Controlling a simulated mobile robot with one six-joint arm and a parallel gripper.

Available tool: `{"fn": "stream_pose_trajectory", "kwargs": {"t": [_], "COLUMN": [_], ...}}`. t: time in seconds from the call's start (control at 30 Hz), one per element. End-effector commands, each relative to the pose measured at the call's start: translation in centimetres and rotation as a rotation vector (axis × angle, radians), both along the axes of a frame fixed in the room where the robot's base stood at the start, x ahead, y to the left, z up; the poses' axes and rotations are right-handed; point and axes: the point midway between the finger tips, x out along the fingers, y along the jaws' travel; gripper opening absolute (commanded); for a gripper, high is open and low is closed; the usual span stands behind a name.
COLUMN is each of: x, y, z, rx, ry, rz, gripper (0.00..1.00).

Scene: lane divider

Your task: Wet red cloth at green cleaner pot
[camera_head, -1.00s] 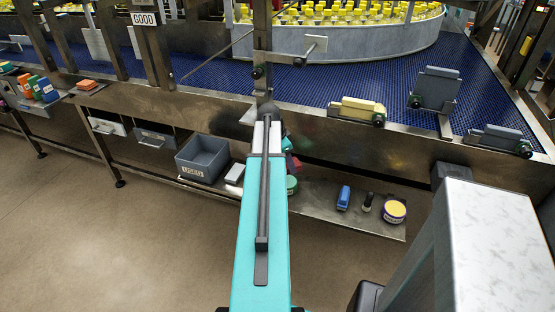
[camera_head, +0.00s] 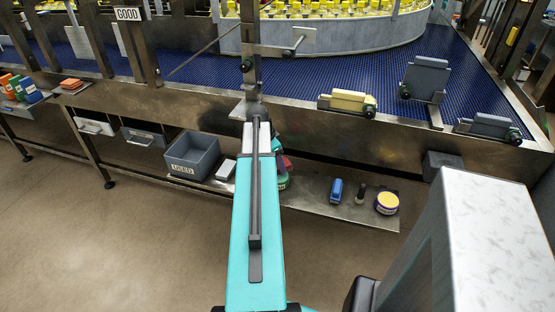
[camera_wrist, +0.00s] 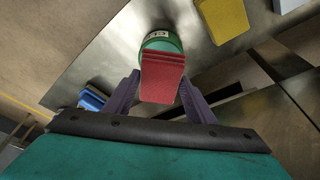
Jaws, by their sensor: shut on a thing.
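The red cloth (camera_wrist: 162,78) is a folded, layered pad in my gripper (camera_wrist: 161,82), whose purple fingers are shut on its sides. The green cleaner pot (camera_wrist: 160,43) shows just beyond the cloth in the wrist view, partly covered by it. I cannot tell whether the cloth touches the pot. In the head view my teal arm hides most of this. Only a bit of the red cloth (camera_head: 287,163) and the right side of the green pot (camera_head: 284,182) show beside the arm, at the low shelf.
The low metal shelf (camera_head: 315,212) also holds a blue block-like tool (camera_head: 336,190), a small dark bottle (camera_head: 360,194), a yellow-topped pot (camera_head: 387,203) and a pale block (camera_head: 226,169). A grey USED bin (camera_head: 191,155) stands left. The blue conveyor (camera_head: 320,84) runs above and behind.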

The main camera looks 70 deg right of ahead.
Motion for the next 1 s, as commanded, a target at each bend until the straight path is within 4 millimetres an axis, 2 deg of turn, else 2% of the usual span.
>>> {"fn": "stream_pose_trajectory", "kwargs": {"t": [0.2,0.4,1.0], "x": [0.0,0.1,0.1], "y": [0.0,0.0,0.0], "z": [-1.9,-2.8,-2.9], "rx": [0.000,0.000,0.000], "ry": [0.000,0.000,0.000], "rz": [0.001,0.001,0.002], "gripper": [0.32,0.32,0.32]}}
